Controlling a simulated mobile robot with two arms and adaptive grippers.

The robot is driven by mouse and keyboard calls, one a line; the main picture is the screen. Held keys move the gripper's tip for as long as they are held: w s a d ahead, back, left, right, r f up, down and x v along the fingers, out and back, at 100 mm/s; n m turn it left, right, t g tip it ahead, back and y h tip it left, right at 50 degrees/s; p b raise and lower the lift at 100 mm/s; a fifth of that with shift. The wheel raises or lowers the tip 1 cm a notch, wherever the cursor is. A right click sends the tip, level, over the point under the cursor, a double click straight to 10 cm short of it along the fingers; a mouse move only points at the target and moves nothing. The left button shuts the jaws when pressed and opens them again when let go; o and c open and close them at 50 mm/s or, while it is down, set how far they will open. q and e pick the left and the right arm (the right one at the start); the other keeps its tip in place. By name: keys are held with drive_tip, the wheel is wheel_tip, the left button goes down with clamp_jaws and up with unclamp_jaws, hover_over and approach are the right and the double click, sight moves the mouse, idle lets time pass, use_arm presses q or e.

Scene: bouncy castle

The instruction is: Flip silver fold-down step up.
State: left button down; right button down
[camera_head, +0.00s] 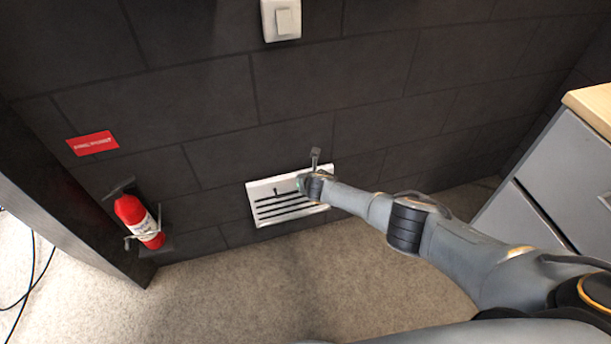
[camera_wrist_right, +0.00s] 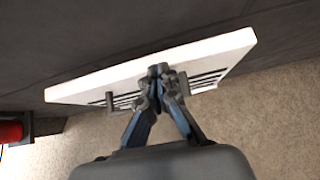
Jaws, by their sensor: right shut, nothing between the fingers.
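The silver fold-down step (camera_head: 264,192) is a pale panel with several dark slots, low on the dark wall just above the carpet. In the right wrist view its thick pale edge (camera_wrist_right: 85,88) runs across the picture, with the slots below it. I cannot tell its exact tilt. My right gripper (camera_head: 308,184) is at the step's upper right part. In the wrist view the right gripper (camera_wrist_right: 160,72) is shut and empty, its fingertips overlapping the panel's edge; contact is unclear. My left gripper is not in view.
A red fire extinguisher (camera_head: 135,217) hangs on the wall left of the step. A grey cabinet (camera_head: 548,185) with a wooden top stands at the right. A white switch (camera_head: 282,20) is above. The carpet (camera_head: 225,290) before the step is clear.

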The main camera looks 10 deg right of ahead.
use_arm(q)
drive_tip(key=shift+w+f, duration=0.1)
use_arm(e)
drive_tip(key=shift+w+d+r, duration=0.3)
drive_tip(key=shift+w+r, duration=0.2)
drive_tip(key=shift+w+d+r, duration=0.25)
drive_tip(key=shift+w+r, duration=0.2)
drive_tip(key=shift+w, duration=0.05)
drive_tip(key=shift+s+a, duration=0.5)
drive_tip(key=shift+a, duration=0.1)
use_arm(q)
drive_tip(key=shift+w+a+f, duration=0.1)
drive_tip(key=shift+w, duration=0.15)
use_arm(e)
drive_tip(key=s+f+v, duration=0.1)
drive_tip(key=v, duration=1)
drive_tip(key=shift+s, duration=0.4)
drive_tip(key=shift+f, duration=0.2)
